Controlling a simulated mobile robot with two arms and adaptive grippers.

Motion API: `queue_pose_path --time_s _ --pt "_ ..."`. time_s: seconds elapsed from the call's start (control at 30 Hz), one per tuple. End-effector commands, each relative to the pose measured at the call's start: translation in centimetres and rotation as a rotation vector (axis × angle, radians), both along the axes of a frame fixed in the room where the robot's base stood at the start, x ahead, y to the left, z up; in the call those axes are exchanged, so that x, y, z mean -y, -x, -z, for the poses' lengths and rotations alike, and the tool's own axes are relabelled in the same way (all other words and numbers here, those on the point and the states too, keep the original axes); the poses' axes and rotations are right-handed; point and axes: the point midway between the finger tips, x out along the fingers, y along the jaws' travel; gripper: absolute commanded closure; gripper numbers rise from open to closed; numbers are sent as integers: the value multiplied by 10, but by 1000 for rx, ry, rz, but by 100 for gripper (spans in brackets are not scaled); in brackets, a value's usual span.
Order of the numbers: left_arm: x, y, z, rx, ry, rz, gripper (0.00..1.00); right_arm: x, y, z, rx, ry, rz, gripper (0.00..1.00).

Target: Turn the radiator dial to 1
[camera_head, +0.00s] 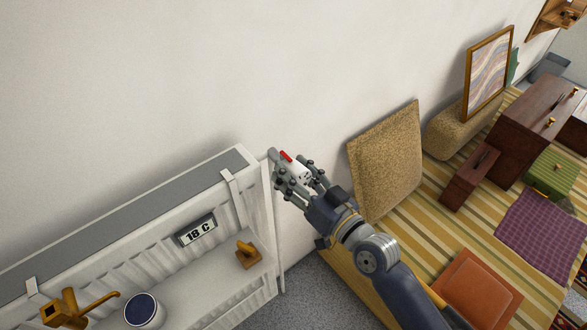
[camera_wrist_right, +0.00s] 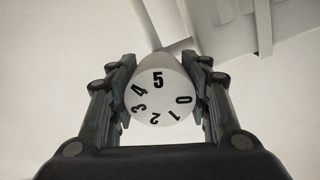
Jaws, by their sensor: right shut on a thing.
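The white radiator (camera_head: 262,215) stands along the wall at the lower left in the head view. Its white dial (camera_head: 298,171) is at the upper right corner, with a red mark (camera_head: 286,156) beside it. My right gripper (camera_head: 297,178) is shut on the dial, with fingers on both sides. In the right wrist view the dial face (camera_wrist_right: 162,98) shows 5 at the top, 4, 3 and 2 down the left, and 1 and 0 at the lower right. Fingers partly hide the dial's sides. My left gripper is not in view.
A display (camera_head: 197,230) on the radiator reads 18 C. The wall above is bare.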

Motion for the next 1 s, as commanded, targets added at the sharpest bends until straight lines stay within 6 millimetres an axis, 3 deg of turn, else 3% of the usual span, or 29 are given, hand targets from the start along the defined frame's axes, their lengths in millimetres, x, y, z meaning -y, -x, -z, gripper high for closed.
queue_pose_path --time_s 0.43,1.0 --pt "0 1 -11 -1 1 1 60 0 0 -1 -140 -193 0 80" --pt "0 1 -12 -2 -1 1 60 0 0 0 -161 -223 0 80"
